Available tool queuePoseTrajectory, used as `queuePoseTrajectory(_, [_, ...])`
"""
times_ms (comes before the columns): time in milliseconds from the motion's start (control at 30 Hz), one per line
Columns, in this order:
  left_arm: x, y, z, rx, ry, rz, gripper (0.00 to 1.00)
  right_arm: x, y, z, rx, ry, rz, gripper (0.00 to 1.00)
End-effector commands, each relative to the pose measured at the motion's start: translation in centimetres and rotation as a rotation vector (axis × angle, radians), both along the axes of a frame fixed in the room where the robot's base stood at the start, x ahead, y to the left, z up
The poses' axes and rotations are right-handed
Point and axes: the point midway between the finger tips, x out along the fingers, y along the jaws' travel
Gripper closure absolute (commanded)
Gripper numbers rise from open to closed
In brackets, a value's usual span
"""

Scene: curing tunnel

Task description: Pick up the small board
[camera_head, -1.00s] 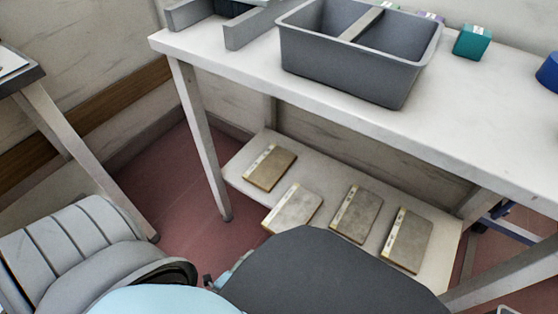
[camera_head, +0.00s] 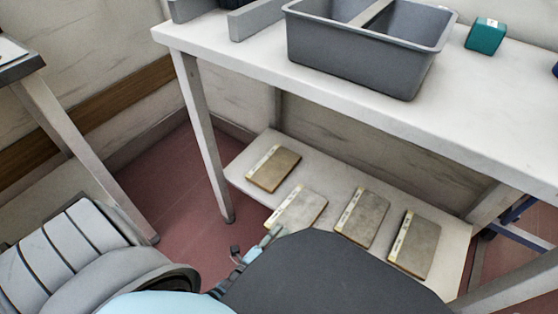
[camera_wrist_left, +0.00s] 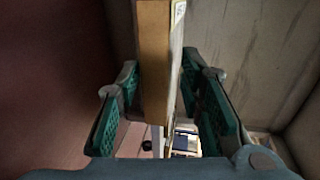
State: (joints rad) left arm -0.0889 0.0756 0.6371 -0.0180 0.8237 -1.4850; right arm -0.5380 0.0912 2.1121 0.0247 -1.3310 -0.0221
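Several tan-grey boards, each with a pale labelled strip on one edge, lie flat on the lower shelf in the head view: a back-left board (camera_head: 274,168), a front-left board (camera_head: 303,205), a middle board (camera_head: 363,217) and a right board (camera_head: 415,245). They look alike in size, so I cannot tell which is the small one. My left gripper (camera_head: 258,243) is at the shelf's front edge beside the front-left board, partly hidden by my own body. In the left wrist view, a board's brown edge (camera_wrist_left: 154,60) stands between the open green-padded fingers (camera_wrist_left: 162,100), with gaps beside it.
The lower shelf (camera_head: 250,190) sits under a white table (camera_head: 240,55) with a leg (camera_head: 203,140) at its left. A grey divided bin (camera_head: 355,65) and a teal box (camera_head: 486,36) stand on the tabletop. Another table (camera_head: 50,120) is at the far left.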

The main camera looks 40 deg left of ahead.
Motion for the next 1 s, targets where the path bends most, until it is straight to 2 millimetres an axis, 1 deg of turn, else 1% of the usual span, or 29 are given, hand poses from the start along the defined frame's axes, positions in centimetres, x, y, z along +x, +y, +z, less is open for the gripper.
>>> queuePoseTrajectory(67, [0.0,0.0,0.0,0.0,0.0,0.0,0.67,0.0,0.0,0.0,0.0,0.0,0.0,1.0])
queuePoseTrajectory(467, [0.0,0.0,0.0,-0.001,0.0,0.0,0.99,0.0,0.0,0.0,0.0,0.001,0.0,1.0])
queuePoseTrajectory(667, [0.0,0.0,0.1,-0.001,-0.002,0.0,1.0,0.0,0.0,0.0,0.0,0.0,0.0,1.0])
queuePoseTrajectory(700, [0.0,0.0,0.3,-0.001,-0.002,0.0,1.0,0.1,0.0,0.2,0.001,-0.002,0.0,1.0])
queuePoseTrajectory(867, [0.0,0.0,3.0,-0.001,-0.001,0.0,1.0,0.1,-0.1,2.9,0.0,-0.003,0.0,1.0])
queuePoseTrajectory(1000, [0.0,0.0,2.6,-0.001,0.0,0.0,1.0,0.1,-0.1,2.5,0.0,-0.002,0.0,1.0])
